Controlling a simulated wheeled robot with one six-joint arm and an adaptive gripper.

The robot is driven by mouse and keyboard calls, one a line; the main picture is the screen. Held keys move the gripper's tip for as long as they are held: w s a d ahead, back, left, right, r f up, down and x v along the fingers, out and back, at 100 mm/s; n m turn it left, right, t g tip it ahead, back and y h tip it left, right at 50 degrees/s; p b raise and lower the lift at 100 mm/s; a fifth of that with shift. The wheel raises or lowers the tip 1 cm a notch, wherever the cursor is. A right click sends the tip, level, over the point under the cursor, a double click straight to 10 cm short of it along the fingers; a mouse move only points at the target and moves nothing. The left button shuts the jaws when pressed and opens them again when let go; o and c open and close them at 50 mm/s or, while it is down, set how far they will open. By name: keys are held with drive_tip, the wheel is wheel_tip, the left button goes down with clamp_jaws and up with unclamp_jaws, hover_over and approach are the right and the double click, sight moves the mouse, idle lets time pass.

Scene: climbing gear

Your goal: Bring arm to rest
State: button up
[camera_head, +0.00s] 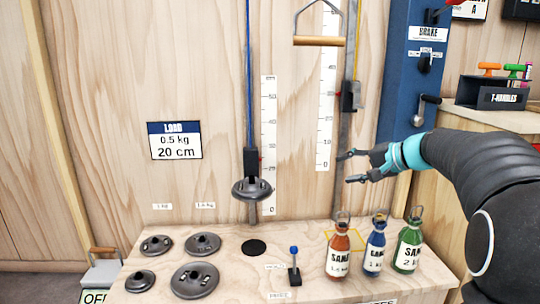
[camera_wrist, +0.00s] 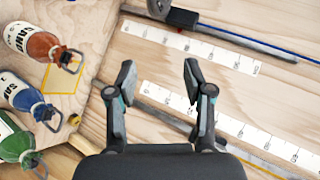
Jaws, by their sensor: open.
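My gripper (camera_head: 352,167) is open and empty. It hangs in the air in front of the wooden back wall, above the sand bottles and left of the blue brake column (camera_head: 405,75). My dark arm reaches it from the right side of the head view. In the wrist view its two fingers (camera_wrist: 158,85) stand apart with nothing between them, and the wall rulers show beyond. The red (camera_head: 338,250), blue (camera_head: 375,245) and green (camera_head: 408,246) sand bottles stand on the bench below it. They show at the left edge of the wrist view.
A weight disc (camera_head: 251,189) hangs on a blue rope beside a ruler (camera_head: 268,140). A wooden bar handle (camera_head: 319,41) hangs higher up. Several discs (camera_head: 203,243) and a blue-topped lever (camera_head: 294,262) are on the bench (camera_head: 240,285). A T-handle rack (camera_head: 497,95) stands at right.

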drive_tip(key=s+a+f+n+g+h+p, duration=0.15)
drive_tip(key=s+f+h, duration=0.3)
drive_tip(key=s, duration=0.75)
drive_tip(key=s+a+f+n+g+h+p, duration=0.1)
drive_tip(key=s+f+n+g+h+p, duration=0.3)
drive_tip(key=s, duration=0.8)
drive_tip(key=s+a+r+n+t+p, duration=0.1)
drive_tip(key=s+a+r+t+p, duration=0.1)
drive_tip(key=s, duration=1)
drive_tip(key=shift+a+n+p, duration=0.35)
drive_tip(key=shift+p, duration=0.05)
drive_tip(key=shift+h, duration=0.25)
